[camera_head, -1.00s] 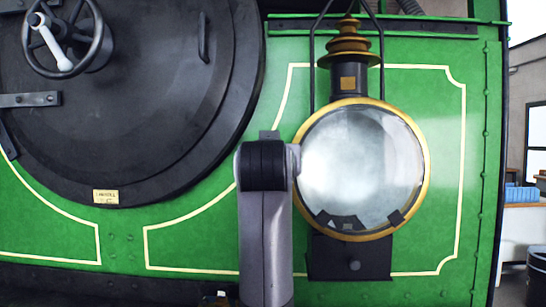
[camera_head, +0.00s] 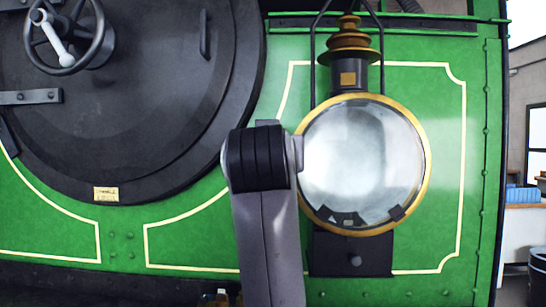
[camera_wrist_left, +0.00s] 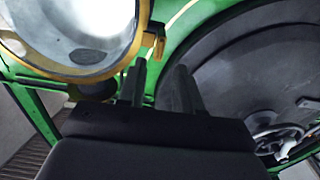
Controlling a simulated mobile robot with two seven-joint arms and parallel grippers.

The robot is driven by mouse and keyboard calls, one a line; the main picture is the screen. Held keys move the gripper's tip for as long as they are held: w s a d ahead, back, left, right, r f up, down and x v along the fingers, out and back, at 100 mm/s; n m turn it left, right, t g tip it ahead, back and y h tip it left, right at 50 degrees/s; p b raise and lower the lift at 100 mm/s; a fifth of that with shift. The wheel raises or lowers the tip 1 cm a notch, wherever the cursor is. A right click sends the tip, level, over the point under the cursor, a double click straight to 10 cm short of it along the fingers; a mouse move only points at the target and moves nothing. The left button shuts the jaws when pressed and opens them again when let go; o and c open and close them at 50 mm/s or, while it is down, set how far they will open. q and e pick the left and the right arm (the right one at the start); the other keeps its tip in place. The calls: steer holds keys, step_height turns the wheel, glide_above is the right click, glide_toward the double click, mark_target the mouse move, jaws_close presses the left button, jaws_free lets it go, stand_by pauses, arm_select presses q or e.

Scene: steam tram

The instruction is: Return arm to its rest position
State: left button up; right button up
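One of my arms, a grey link with a black joint (camera_head: 257,160), stands in front of the green tram front in the head view. It leans slightly left and overlaps the left edge of the lamp. No gripper can be made out clearly in the head view. In the left wrist view my left gripper (camera_wrist_left: 159,67) has its two dark fingers apart, with nothing seen between them. The lamp and the round black door show beyond the fingers. My right gripper is not in view.
A large brass-rimmed lamp (camera_head: 365,165) is on the green panel (camera_head: 447,150). The round black door (camera_head: 140,100) with a handwheel (camera_head: 67,35) fills the left. The lamp also shows in the left wrist view (camera_wrist_left: 85,28). A room with shelves is at far right.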

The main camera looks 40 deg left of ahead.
arm_select(q)
steer(key=shift+s+d, duration=0.25)
steer(key=shift+s, duration=0.25)
steer(key=w+d+f+m+h, duration=0.15)
steer(key=w+f, duration=0.25)
steer(key=f, duration=0.4)
steer(key=w+f+m+h, duration=0.1)
steer(key=w+f+m, duration=0.25)
steer(key=f, duration=0.45)
steer(key=d+f+m+h, duration=0.3)
steer(key=f+h, duration=0.1)
steer(key=f, duration=1.7)
steer(key=s+d+f+m+g+h, duration=0.1)
steer(key=s+f, duration=0.3)
steer(key=f, duration=0.4)
steer(key=s+d+f+g+h, duration=0.1)
steer(key=s+d+f, duration=0.1)
steer(key=s+f, duration=0.45)
steer(key=s+d+f+g+h, duration=0.2)
steer(key=s+f+g+h, duration=0.1)
steer(key=s+f, duration=1.1)
steer(key=shift+s+d+f, duration=0.15)
steer(key=shift+s+d, duration=0.1)
steer(key=shift+s, duration=0.7)
